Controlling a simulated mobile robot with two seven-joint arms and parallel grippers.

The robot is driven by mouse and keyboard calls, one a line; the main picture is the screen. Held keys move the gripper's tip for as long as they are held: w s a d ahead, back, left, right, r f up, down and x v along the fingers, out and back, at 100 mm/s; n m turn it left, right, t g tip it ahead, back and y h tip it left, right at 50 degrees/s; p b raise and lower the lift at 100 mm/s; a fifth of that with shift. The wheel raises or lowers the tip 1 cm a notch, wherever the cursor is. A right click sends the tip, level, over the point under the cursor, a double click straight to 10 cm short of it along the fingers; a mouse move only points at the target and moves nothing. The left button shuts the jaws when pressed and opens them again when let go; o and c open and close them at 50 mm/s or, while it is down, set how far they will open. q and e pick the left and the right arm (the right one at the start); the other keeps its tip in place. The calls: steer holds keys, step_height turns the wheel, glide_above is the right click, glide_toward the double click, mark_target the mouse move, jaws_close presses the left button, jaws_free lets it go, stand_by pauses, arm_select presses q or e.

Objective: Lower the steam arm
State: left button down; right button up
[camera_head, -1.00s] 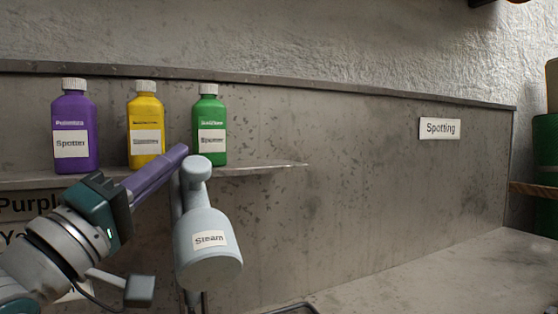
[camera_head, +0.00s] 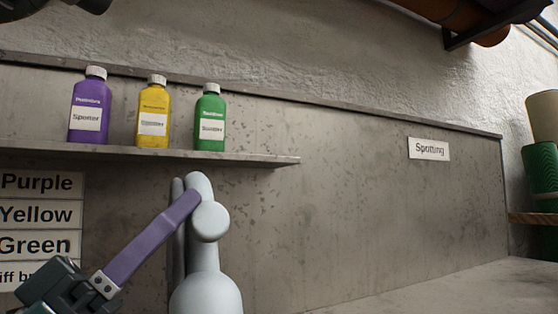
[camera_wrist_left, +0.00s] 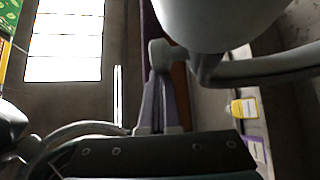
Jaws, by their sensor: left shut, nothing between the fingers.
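The steam arm (camera_head: 207,288) is a pale blue-grey rounded body hanging below a jointed neck, under the right part of the shelf. Its lower end is cut off by the frame's bottom edge. My left gripper (camera_head: 197,198) comes up from the lower left. Its purple fingers are shut with nothing between them, and the tips overlap the neck joint; I cannot tell whether they touch. In the left wrist view, the pale steam arm (camera_wrist_left: 218,22) fills the top, close beyond the purple fingers (camera_wrist_left: 160,100). My right gripper is not in view.
A shelf (camera_head: 245,157) above holds purple (camera_head: 90,108), yellow (camera_head: 153,115) and green (camera_head: 210,120) bottles. Colour-name labels (camera_head: 38,213) are on the wall at left. A "Spotting" sign (camera_head: 428,148) is at right, above a bare worktop (camera_head: 450,285).

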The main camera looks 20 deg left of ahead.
mark_target(175, 281)
arm_select(q)
steer(key=f+m+h+b, duration=0.1)
steer(key=s+d+f+m+g+h+b, duration=0.1)
steer(key=f+m+b, duration=0.1)
steer(key=f+m+h+b, duration=0.1)
steer(key=f+m+h, duration=0.1)
steer(key=shift+s+d+f+g, duration=0.2)
steer(key=shift+d+g, duration=0.1)
steer(key=shift+g, duration=0.1)
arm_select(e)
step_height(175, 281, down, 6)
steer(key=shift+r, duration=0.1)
arm_select(q)
steer(key=shift+r, duration=0.15)
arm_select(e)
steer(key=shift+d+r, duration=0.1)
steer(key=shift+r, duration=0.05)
